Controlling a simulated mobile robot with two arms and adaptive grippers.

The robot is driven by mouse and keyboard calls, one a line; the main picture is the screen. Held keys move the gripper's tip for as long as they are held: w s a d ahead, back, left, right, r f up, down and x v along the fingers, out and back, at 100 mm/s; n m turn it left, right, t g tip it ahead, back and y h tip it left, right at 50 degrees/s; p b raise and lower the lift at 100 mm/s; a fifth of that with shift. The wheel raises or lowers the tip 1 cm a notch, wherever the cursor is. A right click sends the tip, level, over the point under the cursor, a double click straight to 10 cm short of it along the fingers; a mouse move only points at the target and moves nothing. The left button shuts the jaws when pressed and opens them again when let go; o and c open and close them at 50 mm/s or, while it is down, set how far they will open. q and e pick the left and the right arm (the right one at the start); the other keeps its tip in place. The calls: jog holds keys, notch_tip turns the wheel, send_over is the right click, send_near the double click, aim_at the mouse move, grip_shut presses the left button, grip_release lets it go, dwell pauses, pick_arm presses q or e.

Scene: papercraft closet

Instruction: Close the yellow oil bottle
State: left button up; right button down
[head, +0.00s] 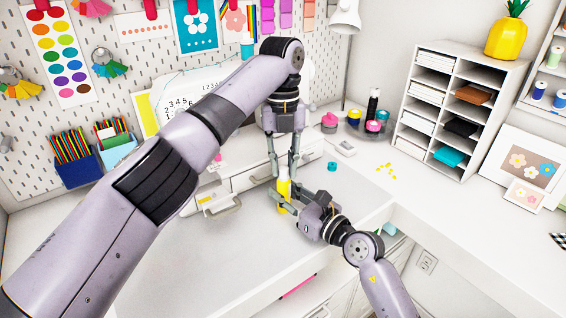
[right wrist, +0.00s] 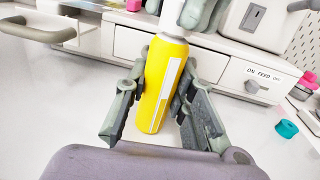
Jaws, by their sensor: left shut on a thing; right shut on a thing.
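The yellow oil bottle (head: 284,187) stands about upright over the grey-white desk, in the middle of the head view. In the right wrist view the yellow bottle (right wrist: 160,88) leans slightly, with a pale label strip down its side. My right gripper (head: 283,198) comes in from the right, shut around the bottle's body. My left gripper (head: 284,168) points straight down from above, shut on the white top (right wrist: 171,18) of the bottle. Its fingers partly hide that top, so I cannot tell how it sits on the neck.
A white machine with a dial (right wrist: 253,86) stands behind the bottle. A teal cap (head: 332,166) lies to the right, near yellow bits (head: 386,170). A tray with pink and dark bottles (head: 372,126) stands farther back. The desk in front is mostly clear.

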pick_arm(q)
jog(key=m, duration=0.5)
jog(key=shift+y, duration=0.4)
jog(key=o, duration=0.7)
jog(key=shift+d+r, duration=0.1)
jog(key=shift+r, duration=2.15)
jog(key=shift+c, duration=0.5)
